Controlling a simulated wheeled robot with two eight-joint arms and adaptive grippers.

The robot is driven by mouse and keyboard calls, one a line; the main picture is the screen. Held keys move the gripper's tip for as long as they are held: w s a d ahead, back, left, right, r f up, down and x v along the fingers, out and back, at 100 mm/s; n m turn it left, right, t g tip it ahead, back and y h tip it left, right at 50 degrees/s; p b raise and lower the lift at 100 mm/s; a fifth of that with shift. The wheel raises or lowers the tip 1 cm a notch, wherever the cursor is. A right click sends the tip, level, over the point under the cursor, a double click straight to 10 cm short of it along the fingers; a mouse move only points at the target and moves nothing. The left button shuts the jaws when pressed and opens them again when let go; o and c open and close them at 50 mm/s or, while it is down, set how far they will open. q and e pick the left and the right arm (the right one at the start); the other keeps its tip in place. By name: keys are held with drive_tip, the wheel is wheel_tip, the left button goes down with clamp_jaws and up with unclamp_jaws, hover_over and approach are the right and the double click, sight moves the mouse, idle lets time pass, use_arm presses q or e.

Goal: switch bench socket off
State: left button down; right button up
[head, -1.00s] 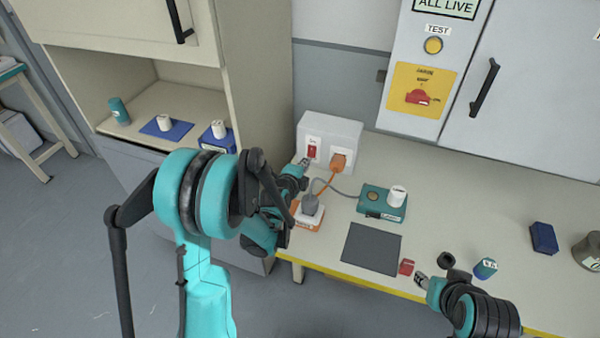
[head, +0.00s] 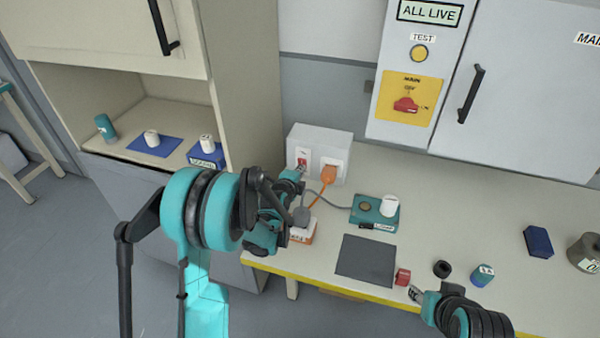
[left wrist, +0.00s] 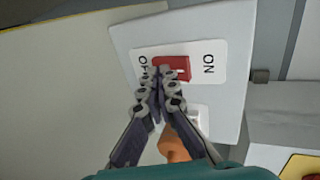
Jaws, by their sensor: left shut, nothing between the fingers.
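The white bench socket box (head: 333,140) stands at the back left of the bench. Its red rocker switch (left wrist: 172,67) lies between an ON label on the right and an OFF label, partly covered, on the left in the left wrist view. My left gripper (head: 298,171) is shut and empty. Its fingertips (left wrist: 166,80) are at the lower edge of the switch and cover part of it; I cannot tell whether they touch. An orange plug (head: 328,174) sits in the outlet beside the switch. My right gripper (head: 415,293) is low at the bench's front; its jaw opening is unclear.
A grey plug in an orange-white block (head: 303,234) stands below the socket, with cables nearby. A teal device (head: 375,212), dark mat (head: 366,259) and red block (head: 403,277) lie to the right. The wall panel has a red main switch (head: 406,105).

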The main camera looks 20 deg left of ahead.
use_arm(q)
drive_tip(key=shift+r, duration=0.15)
use_arm(e)
drive_tip(key=shift+r, duration=0.15)
use_arm(q)
drive_tip(key=shift+r+p, duration=0.5)
drive_tip(key=shift+r, duration=0.2)
use_arm(e)
drive_tip(key=shift+r, duration=0.4)
